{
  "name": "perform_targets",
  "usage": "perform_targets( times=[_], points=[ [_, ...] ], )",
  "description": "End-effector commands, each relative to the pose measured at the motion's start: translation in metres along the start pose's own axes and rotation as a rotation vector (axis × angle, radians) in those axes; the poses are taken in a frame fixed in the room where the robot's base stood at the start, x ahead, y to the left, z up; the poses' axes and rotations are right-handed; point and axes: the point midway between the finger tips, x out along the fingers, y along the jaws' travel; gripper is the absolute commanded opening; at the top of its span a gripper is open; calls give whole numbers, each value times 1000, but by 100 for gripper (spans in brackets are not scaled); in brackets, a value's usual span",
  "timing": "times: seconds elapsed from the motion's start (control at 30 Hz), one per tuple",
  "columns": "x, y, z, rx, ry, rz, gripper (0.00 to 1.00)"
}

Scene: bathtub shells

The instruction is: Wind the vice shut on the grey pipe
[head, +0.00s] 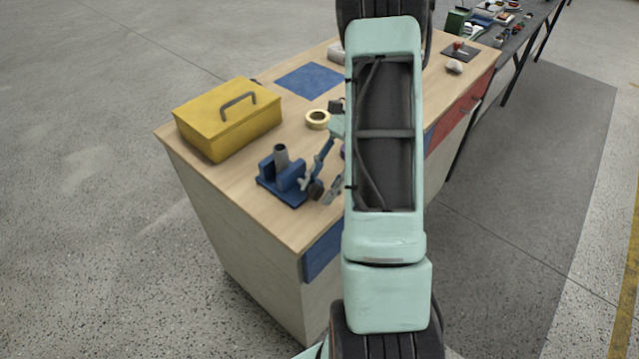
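The blue vice (268,183) stands near the front-left corner of the wooden bench. The grey pipe (281,153) stands upright between its jaws; I cannot tell whether both jaws touch it. A dark part (315,188) shows at the vice's right side, perhaps its handle end. My gripper (322,187) is at the right side of the vice, close to this part. Its fingers are small in view and partly hidden by my arm, so I cannot tell whether they are open or shut on anything.
A yellow toolbox (215,130) sits left of and behind the vice. A tape roll (317,120) and a blue mat (309,81) lie farther back. My arm hides the bench's middle right. A cluttered dark table (520,40) stands beyond.

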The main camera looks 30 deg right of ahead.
Motion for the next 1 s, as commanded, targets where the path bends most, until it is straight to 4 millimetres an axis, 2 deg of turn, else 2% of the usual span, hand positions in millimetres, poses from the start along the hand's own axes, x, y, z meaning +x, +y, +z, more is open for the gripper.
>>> perform_targets(
  times=[0.3, 0.43, 0.57, 0.8, 1.0],
  points=[
    [-1, -2, 0, -4, 3, -2, 33],
    [-9, -3, 0, -5, 4, -4, 33],
    [-30, -3, 0, -5, 7, -5, 33],
    [-78, -2, -1, -4, 6, -4, 33],
    [-107, -1, 0, -3, 4, -3, 33]
  ],
)
